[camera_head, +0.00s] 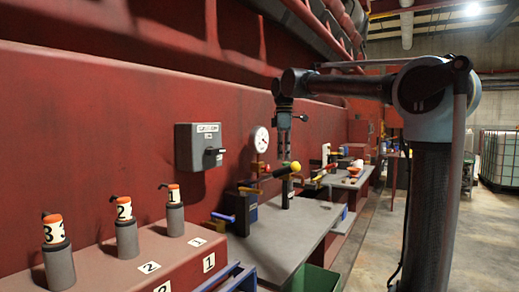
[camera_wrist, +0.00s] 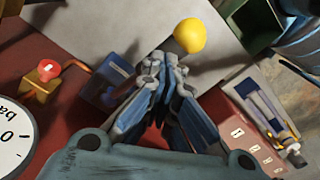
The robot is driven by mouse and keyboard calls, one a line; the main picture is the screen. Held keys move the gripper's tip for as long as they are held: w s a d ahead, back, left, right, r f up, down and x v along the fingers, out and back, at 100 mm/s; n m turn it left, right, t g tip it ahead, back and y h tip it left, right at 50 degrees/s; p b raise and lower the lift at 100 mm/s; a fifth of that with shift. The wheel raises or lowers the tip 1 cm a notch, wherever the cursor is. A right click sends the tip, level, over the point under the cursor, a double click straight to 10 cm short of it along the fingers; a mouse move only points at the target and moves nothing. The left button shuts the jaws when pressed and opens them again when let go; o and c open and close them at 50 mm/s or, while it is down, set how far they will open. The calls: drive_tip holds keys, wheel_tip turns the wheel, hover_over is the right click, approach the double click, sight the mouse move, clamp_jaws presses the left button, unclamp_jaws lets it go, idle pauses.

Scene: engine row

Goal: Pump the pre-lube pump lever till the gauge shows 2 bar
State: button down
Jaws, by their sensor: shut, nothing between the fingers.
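The pump lever is a dark bar with a yellow ball knob (camera_head: 295,166), sloping up to the right above the grey bench in the head view. The knob also shows in the wrist view (camera_wrist: 190,36), just past my fingertips. My gripper (camera_head: 285,158) points down at the knob end of the lever; its fingers (camera_wrist: 163,62) are shut with nothing between them. I cannot tell whether they touch the lever. The white round gauge (camera_head: 261,139) stands behind the lever at the red wall. In the wrist view, the gauge (camera_wrist: 12,140) is cut off, showing a 0 and "bar"; its reading is unclear.
The grey bench (camera_head: 290,235) stands along the red engine wall. A grey switch box (camera_head: 198,147) is on the wall. Numbered orange-capped cylinders (camera_head: 125,230) stand at the left. A green bin (camera_head: 314,279) is below the bench. The floor (camera_head: 375,230) at the right is open.

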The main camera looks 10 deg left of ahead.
drive_tip(key=shift+r, duration=1.65)
